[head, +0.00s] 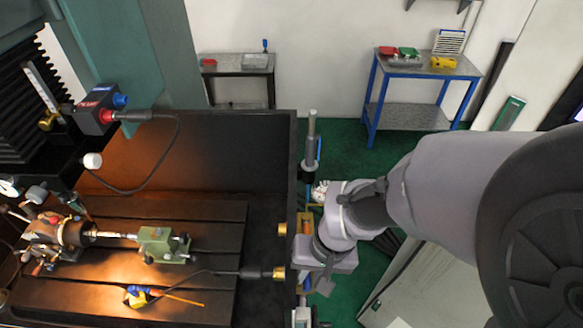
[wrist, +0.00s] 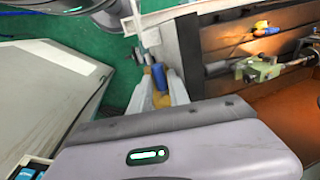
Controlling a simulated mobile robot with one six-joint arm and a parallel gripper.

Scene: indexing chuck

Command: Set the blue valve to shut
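The blue valve handle (wrist: 159,84) shows in the wrist view between the two fingers of my gripper (wrist: 158,92). The fingers stand apart, one on each side of it, and I cannot tell whether either touches it. In the head view my gripper (head: 308,262) is at the right outer side of the machine's bed. A small blue part (head: 307,283) shows beside it there. The gripper hides most of the valve, and its setting cannot be read.
The machine's dark side wall (head: 290,180) stands close to the gripper. On the bed are a chuck (head: 62,232), a green tailstock (head: 163,245) and a blue-yellow tool (head: 137,296). A pale panel (head: 418,290) leans at right. A blue-legged table (head: 419,70) stands behind.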

